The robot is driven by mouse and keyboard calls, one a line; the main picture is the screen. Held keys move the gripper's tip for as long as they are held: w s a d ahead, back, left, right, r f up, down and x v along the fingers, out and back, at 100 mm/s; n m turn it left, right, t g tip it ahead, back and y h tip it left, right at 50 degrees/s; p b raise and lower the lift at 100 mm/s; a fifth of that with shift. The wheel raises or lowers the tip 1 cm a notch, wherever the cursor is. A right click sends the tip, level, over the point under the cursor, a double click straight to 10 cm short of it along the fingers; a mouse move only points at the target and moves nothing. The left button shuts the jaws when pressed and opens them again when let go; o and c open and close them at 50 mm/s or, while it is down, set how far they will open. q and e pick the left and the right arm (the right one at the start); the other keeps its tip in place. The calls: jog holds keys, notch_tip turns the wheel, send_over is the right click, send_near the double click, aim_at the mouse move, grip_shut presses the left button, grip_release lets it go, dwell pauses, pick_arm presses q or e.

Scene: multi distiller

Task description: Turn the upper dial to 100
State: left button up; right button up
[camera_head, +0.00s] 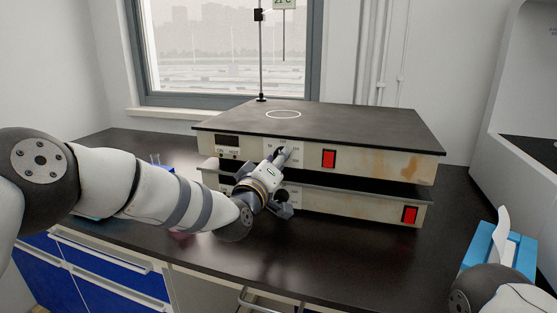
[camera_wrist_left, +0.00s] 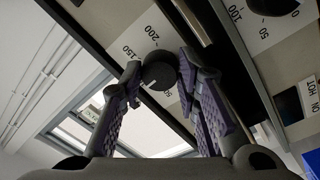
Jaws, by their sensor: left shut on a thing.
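Two stacked heater units stand on the bench. The upper unit (camera_head: 370,163) has a dark top plate with a white ring, and a red switch. My left gripper (camera_head: 281,154) reaches the upper unit's front from the left and is shut on the upper dial. In the left wrist view, the round dark dial (camera_wrist_left: 160,74) sits between the fingertips of my left gripper (camera_wrist_left: 157,68). In the head view the gripper largely hides the dial. My right gripper is not in view.
The lower unit (camera_head: 340,203) has its own dial, seen at the left wrist view's top edge (camera_wrist_left: 272,4), and a red switch (camera_head: 409,215). A blue tissue box (camera_head: 515,248) stands front right. Small glassware (camera_head: 157,160) is behind my left arm.

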pick_arm(q)
jog(key=shift+m, duration=0.4)
jog(key=o, duration=1.2)
jog(key=shift+c, duration=0.2)
jog(key=v, duration=1.2)
jog(key=shift+f, duration=0.1)
